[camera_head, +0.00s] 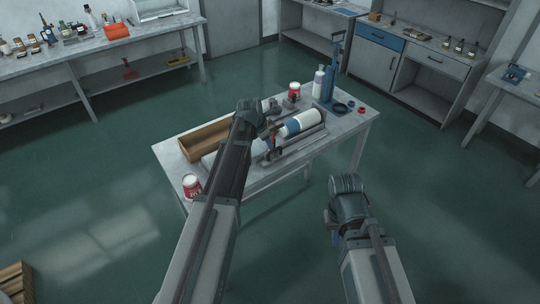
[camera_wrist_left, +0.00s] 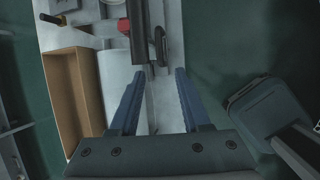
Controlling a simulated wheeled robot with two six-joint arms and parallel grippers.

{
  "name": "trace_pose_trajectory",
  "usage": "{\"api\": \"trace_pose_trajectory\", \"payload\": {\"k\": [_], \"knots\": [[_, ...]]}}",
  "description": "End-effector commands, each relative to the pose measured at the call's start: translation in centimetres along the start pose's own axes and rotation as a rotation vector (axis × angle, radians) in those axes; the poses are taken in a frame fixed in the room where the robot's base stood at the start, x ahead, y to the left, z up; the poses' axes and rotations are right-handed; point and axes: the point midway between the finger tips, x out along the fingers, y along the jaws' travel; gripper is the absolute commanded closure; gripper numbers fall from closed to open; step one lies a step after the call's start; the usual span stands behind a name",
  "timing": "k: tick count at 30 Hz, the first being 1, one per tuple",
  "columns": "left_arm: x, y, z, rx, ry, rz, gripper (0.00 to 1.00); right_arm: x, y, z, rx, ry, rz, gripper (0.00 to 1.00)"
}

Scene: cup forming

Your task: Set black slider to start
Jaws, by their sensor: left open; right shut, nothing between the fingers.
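A forming machine with a white and blue roll (camera_head: 301,123) lies on the grey table. In the left wrist view, a long black part (camera_wrist_left: 137,30) with a red piece at its end and a black oval part (camera_wrist_left: 160,45) lie just beyond my left fingertips. I cannot tell for certain which is the black slider. My left gripper (camera_wrist_left: 158,72) is open, its blue fingers apart with nothing held between them. In the head view, its arm hides part of the machine. My right gripper (camera_head: 334,236) is shut and empty, hanging in front of the table, away from the machine.
A wooden tray (camera_head: 207,139) lies left of the machine. A red and white can (camera_head: 192,185) stands at the front left corner, another can (camera_head: 294,91) at the back. A white bottle (camera_head: 318,81) and a blue stand (camera_head: 329,85) are at the back right. The floor right of the table is clear.

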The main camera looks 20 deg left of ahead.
Motion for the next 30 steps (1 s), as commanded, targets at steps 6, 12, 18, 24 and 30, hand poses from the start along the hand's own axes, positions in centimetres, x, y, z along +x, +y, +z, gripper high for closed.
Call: {"api": "trace_pose_trajectory", "payload": {"k": [6, 12, 18, 24, 30], "knots": [[4.2, 0.0, -0.2, 0.0, 0.0, 0.0, 0.53, 3.8, -0.3, -0.2, -0.007, 0.0, 0.002, 1.0], [6.9, 0.0, -0.2, -0.001, 0.0, 0.0, 0.53, 6.3, -0.6, -0.4, -0.013, 0.0, 0.003, 1.0], [8.0, 0.0, -0.1, 0.0, 0.0, 0.0, 0.53, 7.2, -0.6, -0.4, -0.015, 0.0, 0.003, 1.0], [7.9, 0.0, 0.0, 0.0, 0.0, 0.0, 0.53, 7.1, -0.6, -0.4, -0.015, 0.0, 0.003, 1.0], [7.9, 0.0, 0.0, 0.0, 0.0, 0.0, 0.78, 7.1, -0.6, -0.4, -0.015, 0.0, 0.003, 1.0]]}}
